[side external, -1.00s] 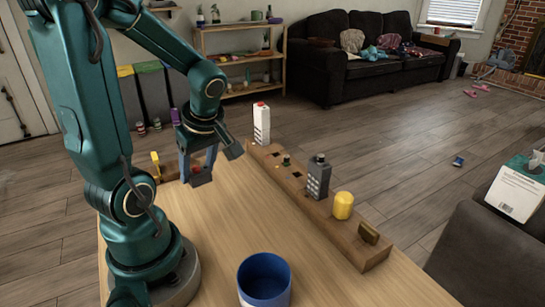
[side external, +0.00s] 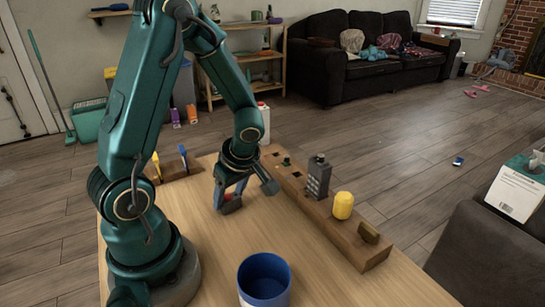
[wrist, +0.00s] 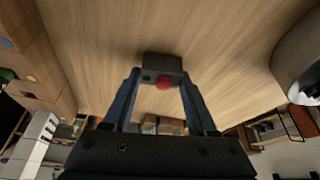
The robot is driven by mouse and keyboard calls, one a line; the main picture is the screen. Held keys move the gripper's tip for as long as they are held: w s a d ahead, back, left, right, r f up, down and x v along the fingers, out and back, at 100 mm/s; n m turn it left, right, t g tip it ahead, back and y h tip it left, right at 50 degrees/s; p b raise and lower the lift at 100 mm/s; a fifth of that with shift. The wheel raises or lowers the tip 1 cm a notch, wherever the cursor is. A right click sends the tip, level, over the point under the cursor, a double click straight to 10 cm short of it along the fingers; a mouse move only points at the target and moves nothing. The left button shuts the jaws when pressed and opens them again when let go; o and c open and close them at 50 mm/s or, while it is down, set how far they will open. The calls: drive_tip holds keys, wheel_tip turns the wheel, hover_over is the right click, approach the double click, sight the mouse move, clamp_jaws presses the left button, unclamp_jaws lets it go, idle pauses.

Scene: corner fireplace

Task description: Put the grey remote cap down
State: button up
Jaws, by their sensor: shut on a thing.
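The grey remote cap (wrist: 160,66), a small dark grey block with a red button, is between my gripper's fingertips (wrist: 160,82) in the wrist view. My gripper (side external: 231,196) is shut on it, pointing down. In the side view the cap (side external: 231,205) is low over the bare tabletop (side external: 215,255), left of the long wooden rack. I cannot tell whether its underside touches the table.
A blue cup (side external: 264,280) is at the front. A small rack (side external: 172,170) is at left.

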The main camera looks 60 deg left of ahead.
drive_tip(key=o, duration=1.4)
drive_tip(key=shift+f, duration=0.15)
drive_tip(key=v, duration=1.1)
drive_tip(key=s+d+r+m+t+h, duration=0.1)
drive_tip(key=d+m+t, duration=0.1)
drive_tip(key=m, duration=0.5)
drive_tip(key=s+d+r+m+t+h, duration=0.1)
drive_tip(key=d+r+m+t+h, duration=0.1)
drive_tip(key=d+m, duration=0.3)
drive_tip(key=s+d+r+m+t+h, duration=0.1)
drive_tip(key=d+r+m+t, duration=0.1)
drive_tip(key=m, duration=0.6)
drive_tip(key=shift+s+d+m+t, duration=0.2)
drive_tip(key=shift+d+m+t, duration=0.2)
drive_tip(key=shift+d, duration=0.5)
